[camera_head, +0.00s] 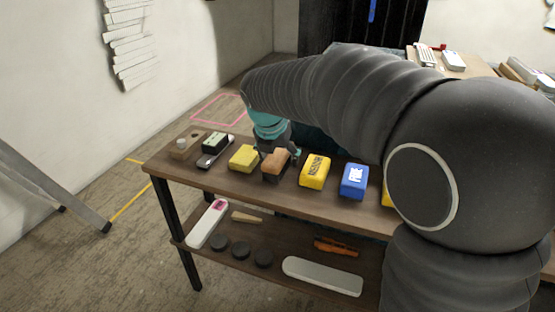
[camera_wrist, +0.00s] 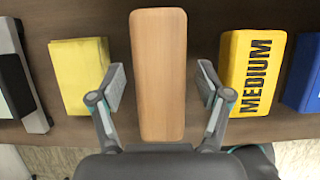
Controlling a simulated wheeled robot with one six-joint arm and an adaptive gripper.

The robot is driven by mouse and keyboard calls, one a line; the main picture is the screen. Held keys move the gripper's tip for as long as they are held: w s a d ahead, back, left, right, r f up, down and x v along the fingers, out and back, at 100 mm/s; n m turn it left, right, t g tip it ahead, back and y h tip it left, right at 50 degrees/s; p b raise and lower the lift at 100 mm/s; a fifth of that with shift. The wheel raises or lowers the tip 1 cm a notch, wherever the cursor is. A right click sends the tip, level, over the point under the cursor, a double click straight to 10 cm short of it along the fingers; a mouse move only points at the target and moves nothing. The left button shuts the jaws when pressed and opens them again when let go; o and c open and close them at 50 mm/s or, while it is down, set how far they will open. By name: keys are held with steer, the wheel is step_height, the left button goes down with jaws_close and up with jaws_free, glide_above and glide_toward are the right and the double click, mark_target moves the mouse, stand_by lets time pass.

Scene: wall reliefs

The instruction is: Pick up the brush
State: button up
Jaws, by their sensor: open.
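The brush (camera_head: 276,163) is a wooden-topped block with a darker lower part. It stands on the upper shelf of the dark wooden bench, between a yellow sponge and a yellow block. In the wrist view its long, rounded wooden back (camera_wrist: 158,115) runs up and down the middle of the picture. My gripper (camera_wrist: 161,84) is open, with one finger on each side of the brush and a visible gap on both sides. In the head view my gripper (camera_head: 279,143) is just behind and above the brush. The brush's underside is hidden.
The yellow sponge (camera_head: 243,158) is left of the brush; the yellow MEDIUM block (camera_head: 315,171) is right, then a blue block (camera_head: 354,181). A long grey tool (camera_head: 215,152) lies farther left. The lower shelf (camera_head: 270,235) holds black discs and other tools.

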mark_target(278, 152)
steer(key=c, duration=1.3)
steer(key=shift+r, duration=0.1)
step_height(278, 152, up, 5)
steer(key=shift+f, duration=0.1)
steer(key=d+r, duration=0.2)
steer(key=d, duration=0.2)
steer(key=d+r, duration=0.2)
steer(key=d, duration=0.1)
steer(key=d+r, duration=0.2)
steer(key=d, duration=0.2)
steer(key=shift+w+d+r+p, duration=0.15)
steer(key=shift+d+r+p, duration=0.15)
steer(key=shift+d+p, duration=0.1)
